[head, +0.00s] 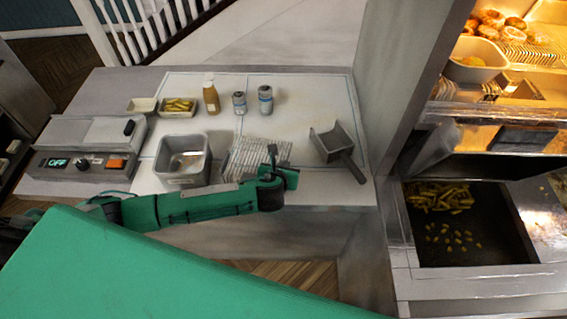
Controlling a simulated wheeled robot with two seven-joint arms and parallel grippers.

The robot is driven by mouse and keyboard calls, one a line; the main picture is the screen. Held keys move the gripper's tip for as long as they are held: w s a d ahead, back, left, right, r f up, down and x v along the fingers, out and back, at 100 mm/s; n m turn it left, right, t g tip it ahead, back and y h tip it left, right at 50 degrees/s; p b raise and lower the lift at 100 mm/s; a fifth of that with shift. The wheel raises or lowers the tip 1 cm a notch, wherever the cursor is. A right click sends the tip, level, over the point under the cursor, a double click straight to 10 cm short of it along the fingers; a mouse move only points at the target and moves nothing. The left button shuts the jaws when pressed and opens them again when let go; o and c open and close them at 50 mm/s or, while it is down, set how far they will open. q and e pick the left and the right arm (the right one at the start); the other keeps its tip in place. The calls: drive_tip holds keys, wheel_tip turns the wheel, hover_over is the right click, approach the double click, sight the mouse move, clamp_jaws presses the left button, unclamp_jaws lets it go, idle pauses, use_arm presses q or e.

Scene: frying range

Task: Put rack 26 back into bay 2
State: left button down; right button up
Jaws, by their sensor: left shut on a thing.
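A pale wire rack (257,153), the only such rack on the counter, is at the middle of the counter's front part. No number is readable on it, so I cannot confirm that it is rack 26. My left gripper (276,172) is at its front right end, shut on what looks like the rack's end; the gripper and arm hide part of it. I cannot tell whether the rack rests on the counter or is lifted. No bay marked 2 can be read. My right gripper is not in view.
A square metal pan (183,141) stands left of the rack, and a scoop (333,144) lies right. A control box showing OFF (88,163) is at left. Bottles (211,97) and small trays (179,106) stand behind. A fry bin (470,240) is at right beyond a wall (388,90).

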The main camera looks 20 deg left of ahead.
use_arm(q)
drive_tip(key=shift+f, duration=0.1)
drive_tip(key=c, duration=2)
unclamp_jaws()
drive_tip(key=shift+f, duration=0.15)
drive_tip(key=o, duration=0.5)
drive_tip(key=shift+b, duration=0.35)
drive_tip(key=s+b, duration=0.1)
drive_tip(key=s+r+b, duration=0.1)
drive_tip(key=s, duration=0.1)
drive_tip(key=s+b, duration=0.1)
drive_tip(key=shift+s+d+r, duration=0.15)
drive_tip(key=shift+s+r, duration=0.1)
drive_tip(key=b+v, duration=0.2)
drive_tip(key=v, duration=0.7)
drive_tip(key=shift+r, duration=0.25)
